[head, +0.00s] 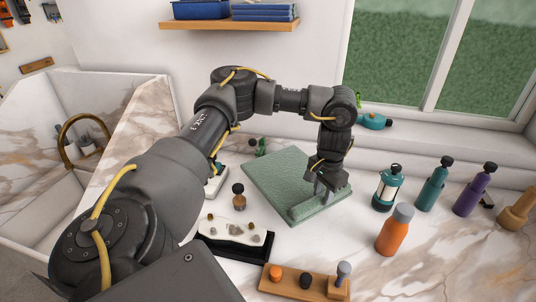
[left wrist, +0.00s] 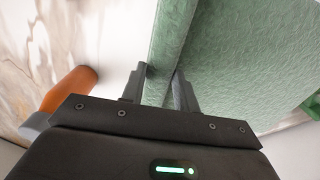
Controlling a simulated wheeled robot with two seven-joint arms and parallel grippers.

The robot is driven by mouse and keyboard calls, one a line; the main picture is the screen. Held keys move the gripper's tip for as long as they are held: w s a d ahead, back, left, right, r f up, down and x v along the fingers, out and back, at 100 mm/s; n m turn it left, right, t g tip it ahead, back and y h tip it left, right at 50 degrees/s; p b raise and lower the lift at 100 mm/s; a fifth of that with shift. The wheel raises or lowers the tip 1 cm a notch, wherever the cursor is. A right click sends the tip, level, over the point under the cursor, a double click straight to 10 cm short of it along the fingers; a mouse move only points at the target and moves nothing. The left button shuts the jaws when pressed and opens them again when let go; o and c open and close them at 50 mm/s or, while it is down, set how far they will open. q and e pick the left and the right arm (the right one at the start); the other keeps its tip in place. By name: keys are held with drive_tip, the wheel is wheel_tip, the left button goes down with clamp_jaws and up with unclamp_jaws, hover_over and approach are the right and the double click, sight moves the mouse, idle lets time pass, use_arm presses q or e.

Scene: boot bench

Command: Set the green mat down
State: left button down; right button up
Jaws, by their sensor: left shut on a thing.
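The green mat (head: 281,180) is a flat, textured square slab over the marble top in the head view. My left gripper (head: 325,194) points down at its right front edge and is shut on it. In the left wrist view, the mat (left wrist: 235,55) fills the upper right, with its edge between the two fingers of my left gripper (left wrist: 160,85). I cannot tell whether the mat's underside touches the counter. My right gripper is not in view.
An orange bottle (head: 394,230) and a teal lantern (head: 386,188) stand right of the mat. In front are a black tray (head: 258,252) with stones and a wooden holder (head: 300,284). A small brown-topped bottle (head: 239,197) stands at its left. Free marble lies at the front right.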

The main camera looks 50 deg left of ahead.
use_arm(q)
wheel_tip(320, 180, down, 6)
drive_tip(key=shift+a+r, duration=0.1)
wheel_tip(320, 180, down, 3)
drive_tip(key=shift+f, duration=0.65)
drive_tip(key=c, duration=1.1)
unclamp_jaws()
drive_tip(key=shift+o, duration=0.2)
